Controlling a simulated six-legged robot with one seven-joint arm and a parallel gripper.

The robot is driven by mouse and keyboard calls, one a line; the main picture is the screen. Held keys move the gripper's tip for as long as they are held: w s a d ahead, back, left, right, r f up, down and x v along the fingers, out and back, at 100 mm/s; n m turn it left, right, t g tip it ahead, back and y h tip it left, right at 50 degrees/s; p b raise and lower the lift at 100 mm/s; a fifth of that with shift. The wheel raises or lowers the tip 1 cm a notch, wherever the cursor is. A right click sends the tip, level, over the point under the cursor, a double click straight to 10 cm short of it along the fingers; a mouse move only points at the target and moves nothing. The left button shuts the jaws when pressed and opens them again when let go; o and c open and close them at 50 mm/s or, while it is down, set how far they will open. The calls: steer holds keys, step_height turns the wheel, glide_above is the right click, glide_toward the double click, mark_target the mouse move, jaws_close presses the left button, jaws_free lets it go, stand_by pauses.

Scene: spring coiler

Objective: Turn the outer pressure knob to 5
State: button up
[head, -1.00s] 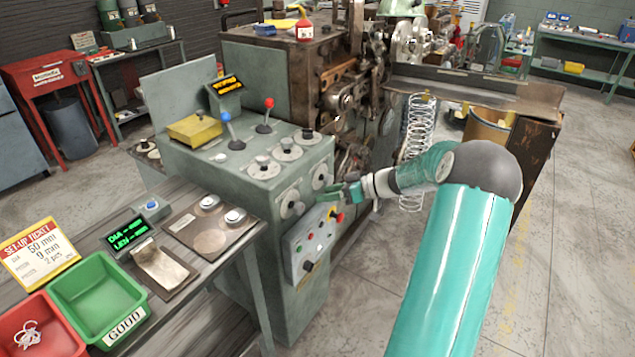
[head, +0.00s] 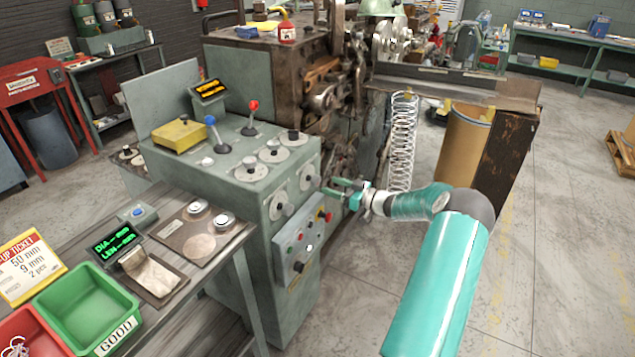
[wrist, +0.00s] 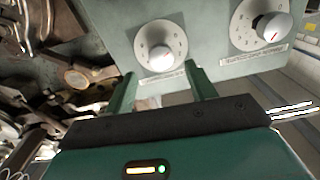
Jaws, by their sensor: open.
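Two dial knobs with pale numbered plates are on the front face of the green console (head: 160,165). The right-hand knob (head: 309,181) is closest to my gripper (head: 338,187), and the left-hand knob (head: 283,209) is lower and nearer the bench. In the wrist view, one round silver knob (wrist: 162,59) is centred just beyond my fingertips (wrist: 162,76). The other knob (wrist: 274,27), with a red pointer line, is at upper right. The labels are too blurred to tell which is the outer pressure knob. My gripper is open and empty, its fingers apart from both knobs.
A control box (head: 303,246) with coloured buttons projects below the knobs. More dials (head: 272,153) and two levers are on the console top. The dark machine (head: 320,95) and a hanging spring (head: 402,143) are close behind my gripper. Open floor (head: 545,230) is at right.

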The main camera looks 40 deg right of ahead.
mark_target(319, 181)
steer(key=x, duration=0.6)
steer(key=shift+a, duration=0.15)
steer(key=shift+w, duration=0.1)
steer(key=c, duration=1)
